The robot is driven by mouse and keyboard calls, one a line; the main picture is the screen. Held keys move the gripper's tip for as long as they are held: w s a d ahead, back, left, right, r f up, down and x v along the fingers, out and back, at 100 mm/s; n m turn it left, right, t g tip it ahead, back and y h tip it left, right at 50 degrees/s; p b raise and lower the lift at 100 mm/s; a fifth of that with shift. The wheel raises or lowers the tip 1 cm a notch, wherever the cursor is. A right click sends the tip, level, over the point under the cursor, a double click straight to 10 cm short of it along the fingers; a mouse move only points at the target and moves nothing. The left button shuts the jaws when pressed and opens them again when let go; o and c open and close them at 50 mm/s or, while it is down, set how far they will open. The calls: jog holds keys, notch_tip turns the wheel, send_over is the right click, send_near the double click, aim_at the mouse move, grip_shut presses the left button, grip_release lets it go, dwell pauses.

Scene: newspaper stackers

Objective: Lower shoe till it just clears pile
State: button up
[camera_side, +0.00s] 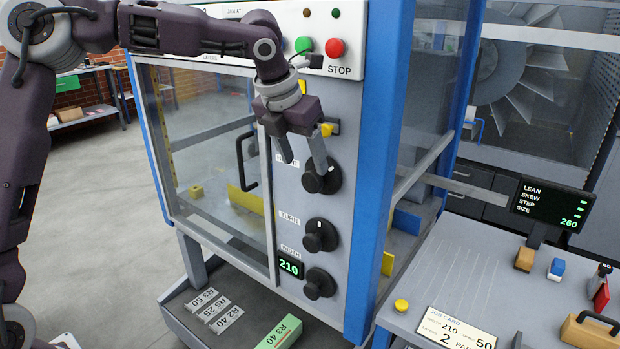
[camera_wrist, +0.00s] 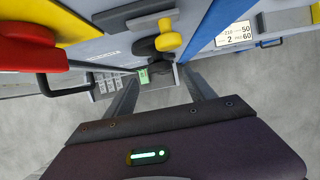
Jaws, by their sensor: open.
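My gripper (camera_side: 305,166) is open at the top black knob (camera_side: 322,179) on the grey panel. Its right finger overlaps the knob and its left finger is to the knob's left; I cannot tell if either touches. The label beside this knob is partly hidden by the finger. In the wrist view the open fingers (camera_wrist: 163,92) point at the panel, with dark knobs (camera_wrist: 147,48) beyond. Behind the window, a yellow plate (camera_side: 245,199) and a small yellow block (camera_side: 195,192) show. I cannot tell which part is the shoe, and no pile is clearly visible.
Below are the TURN knob (camera_side: 320,236) and WIDTH knob (camera_side: 319,284), with a display (camera_side: 289,267) reading 210. A yellow lever (camera_side: 327,129), red STOP button (camera_side: 335,48) and black door handle (camera_side: 246,162) are near my gripper. A blue post (camera_side: 385,170) stands to the right.

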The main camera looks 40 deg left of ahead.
aim_at(314, 180)
jog(key=x, duration=0.6)
jog(key=shift+w, duration=0.1)
jog(key=c, duration=1.3)
jog(key=shift+d, duration=0.1)
jog(key=y, duration=0.4)
jog(key=shift+d+f+m, duration=0.1)
jog(key=shift+d+m, duration=0.2)
jog(key=shift+m, duration=0.1)
jog(key=shift+d+f+m+t+y, duration=0.1)
jog(key=shift+m+t+y, duration=0.3)
jog(key=shift+y, duration=1.7)
